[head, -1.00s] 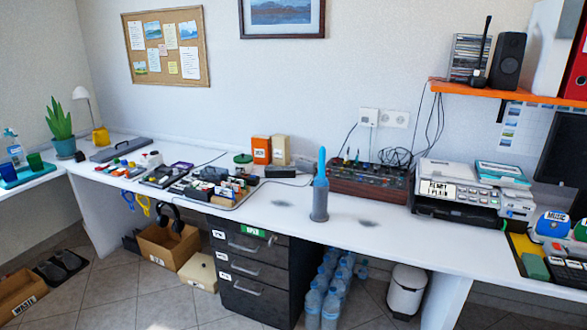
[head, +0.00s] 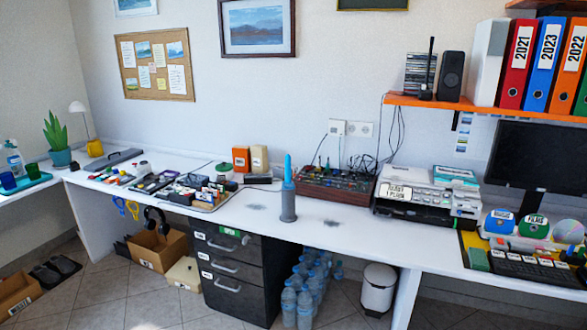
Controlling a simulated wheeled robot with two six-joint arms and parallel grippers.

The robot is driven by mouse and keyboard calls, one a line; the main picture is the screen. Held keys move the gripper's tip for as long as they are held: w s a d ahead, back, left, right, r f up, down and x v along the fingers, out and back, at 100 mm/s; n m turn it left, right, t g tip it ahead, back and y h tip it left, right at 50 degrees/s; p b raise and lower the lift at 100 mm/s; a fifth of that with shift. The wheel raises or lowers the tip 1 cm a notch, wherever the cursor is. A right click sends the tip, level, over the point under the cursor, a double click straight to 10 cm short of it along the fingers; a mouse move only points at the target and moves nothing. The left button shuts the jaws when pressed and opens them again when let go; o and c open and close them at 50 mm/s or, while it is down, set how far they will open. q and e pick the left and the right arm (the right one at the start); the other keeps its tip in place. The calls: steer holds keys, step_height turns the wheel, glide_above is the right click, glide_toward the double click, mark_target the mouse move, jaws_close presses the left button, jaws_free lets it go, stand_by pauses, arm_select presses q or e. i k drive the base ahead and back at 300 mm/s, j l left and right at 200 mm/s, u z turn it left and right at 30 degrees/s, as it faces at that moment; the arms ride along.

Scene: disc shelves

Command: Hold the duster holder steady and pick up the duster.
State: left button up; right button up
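A slim blue duster (head: 288,170) stands upright in a grey cylindrical duster holder (head: 288,207). The holder stands near the front edge of the white desk, around the middle of the head view. Only the blue upper part of the duster shows; its lower part is hidden inside the holder. Neither of my grippers is in the head view, and nothing touches the holder or the duster.
Dark smudges (head: 332,224) mark the desk on both sides of the holder. A brown wooden box with electronics (head: 335,187) and a printer (head: 425,193) stand behind and right. A tray of small items (head: 212,204) lies left. Black drawers (head: 235,270) and water bottles (head: 305,300) are below.

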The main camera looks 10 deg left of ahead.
mark_target(287, 185)
steer(key=i+j+z, duration=0.2)
steer(key=j+z, duration=0.2)
steer(key=i+j+z, duration=0.1)
steer(key=j+z, duration=0.25)
steer(key=j, duration=0.15)
steer(key=j+z, duration=0.4)
steer(key=i+j, duration=0.05)
steer(key=j, duration=0.1)
